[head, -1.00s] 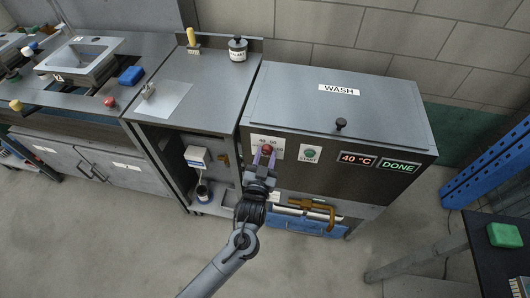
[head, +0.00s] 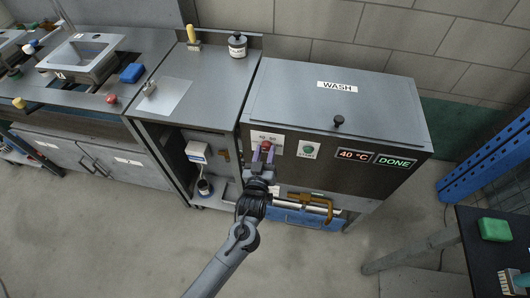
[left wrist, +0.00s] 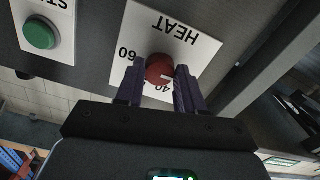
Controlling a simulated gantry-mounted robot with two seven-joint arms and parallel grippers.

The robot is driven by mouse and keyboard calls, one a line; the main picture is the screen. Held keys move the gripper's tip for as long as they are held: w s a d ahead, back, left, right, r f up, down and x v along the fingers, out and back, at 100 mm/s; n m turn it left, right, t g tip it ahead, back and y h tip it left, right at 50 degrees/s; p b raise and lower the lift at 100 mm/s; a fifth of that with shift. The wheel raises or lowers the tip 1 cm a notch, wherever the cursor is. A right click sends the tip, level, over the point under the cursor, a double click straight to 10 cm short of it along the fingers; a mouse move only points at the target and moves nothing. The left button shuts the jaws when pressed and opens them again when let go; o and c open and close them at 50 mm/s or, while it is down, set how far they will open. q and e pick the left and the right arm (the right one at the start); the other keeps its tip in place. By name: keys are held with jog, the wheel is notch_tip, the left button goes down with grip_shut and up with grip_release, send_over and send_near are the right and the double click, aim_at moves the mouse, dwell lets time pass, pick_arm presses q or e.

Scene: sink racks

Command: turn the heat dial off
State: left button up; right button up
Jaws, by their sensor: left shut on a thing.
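The red heat dial (left wrist: 160,68) sits on a white plate (left wrist: 190,32) marked HEAT, with 60 and 40 beside it. Its white pointer mark lies near the 40 in the left wrist view. My left gripper (left wrist: 158,88) is shut on the dial, one dark finger on each side. In the head view the left gripper (head: 262,154) reaches up to the dial (head: 267,146) on the front of the wash machine (head: 290,95). The machine's display (head: 355,155) reads 40 °C. My right gripper is not in view.
A green start button (head: 308,149) and a DONE display (head: 396,162) are right of the dial. A brass-coloured handle (head: 318,205) is below. A counter (head: 205,75) adjoins on the left, and a dark table with a green block (head: 494,229) stands at right.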

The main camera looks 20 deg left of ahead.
pick_arm(q)
jog(key=o, duration=1)
jog(key=shift+o, duration=0.2)
jog(key=shift+s+d, duration=0.1)
jog(key=shift+s, duration=0.2)
jog(key=s+d+p, duration=0.1)
jog(key=s+p, duration=0.1)
jog(key=s, duration=0.8)
jog(key=shift+d+p, duration=0.35)
